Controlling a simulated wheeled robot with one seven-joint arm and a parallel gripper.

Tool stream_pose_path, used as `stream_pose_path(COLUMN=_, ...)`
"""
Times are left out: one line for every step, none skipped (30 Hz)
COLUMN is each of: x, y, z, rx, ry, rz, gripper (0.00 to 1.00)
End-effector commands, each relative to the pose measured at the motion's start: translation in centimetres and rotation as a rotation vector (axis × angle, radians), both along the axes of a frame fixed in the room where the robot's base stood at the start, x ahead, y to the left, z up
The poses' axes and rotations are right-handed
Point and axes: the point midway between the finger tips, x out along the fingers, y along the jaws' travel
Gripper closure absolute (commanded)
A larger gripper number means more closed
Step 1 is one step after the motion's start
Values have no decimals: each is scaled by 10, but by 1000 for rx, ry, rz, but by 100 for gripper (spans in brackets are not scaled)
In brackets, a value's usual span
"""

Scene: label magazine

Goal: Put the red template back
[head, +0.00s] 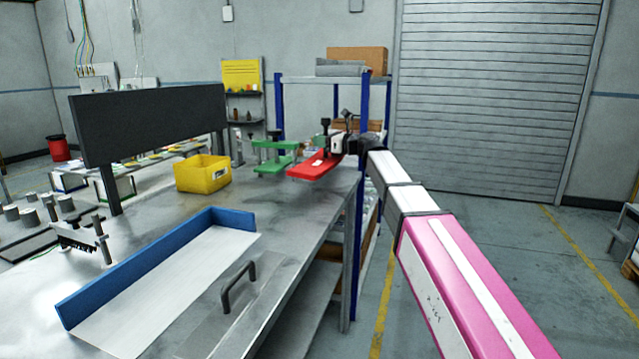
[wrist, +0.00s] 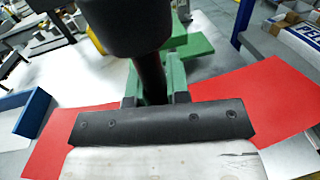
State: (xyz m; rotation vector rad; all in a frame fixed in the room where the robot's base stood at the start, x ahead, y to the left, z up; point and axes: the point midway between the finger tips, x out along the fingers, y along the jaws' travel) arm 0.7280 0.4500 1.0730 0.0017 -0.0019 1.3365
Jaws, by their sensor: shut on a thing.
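The red template (head: 312,167) is a flat red plate with a small white mark, beyond the yellow bin near the far right edge of the bench. My gripper (head: 330,146) is shut on it from the right; a black knob stands above the grip. In the wrist view the red template (wrist: 262,98) spreads to both sides under my gripper (wrist: 153,98). A black knob and post rise at the jaws and hide part of the hold. I cannot tell if the plate touches the bench. A green piece (head: 272,166) with a black knob stands just left of it.
A yellow bin (head: 203,173) and a dark panel (head: 150,122) stand on the metal bench. A blue-edged tray (head: 165,280) lies nearer, beside a black handle (head: 238,287). A shelf rack with blue posts (head: 362,130) stands behind.

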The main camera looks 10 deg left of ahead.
Motion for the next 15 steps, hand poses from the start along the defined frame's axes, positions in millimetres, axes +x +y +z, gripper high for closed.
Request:
stream_pose_path(x=0, y=0, z=-4, rx=1, ry=1, rz=0, gripper=100)
stream_pose_path(x=0, y=0, z=-7, rx=1, ry=2, rz=0, gripper=100)
stream_pose_path(x=0, y=0, z=-13, rx=0, ry=2, rz=0, gripper=100)
stream_pose_path(x=-1, y=0, z=-18, rx=1, ry=3, rz=0, gripper=100)
stream_pose_path(x=-1, y=0, z=-23, rx=1, ry=3, rz=0, gripper=100)
stream_pose_path(x=-1, y=0, z=-30, rx=1, ry=3, rz=0, gripper=100)
stream_pose_path(x=-1, y=0, z=-35, rx=0, ry=2, rz=0, gripper=100)
stream_pose_path(x=-1, y=0, z=-41, rx=0, ry=2, rz=0, gripper=100)
stream_pose_path(x=-1, y=0, z=-47, rx=1, ry=3, rz=0, gripper=100)
stream_pose_path(x=-1, y=0, z=-51, rx=1, ry=3, rz=0, gripper=100)
stream_pose_path(x=0, y=0, z=-54, rx=1, ry=2, rz=0, gripper=100)
stream_pose_path(x=0, y=0, z=-57, rx=1, ry=1, rz=0, gripper=100)
stream_pose_path(x=0, y=0, z=-59, rx=1, ry=1, rz=0, gripper=100)
stream_pose_path(x=0, y=0, z=-61, rx=1, ry=1, rz=0, gripper=100)
stream_pose_path(x=0, y=0, z=-64, rx=1, ry=2, rz=0, gripper=100)
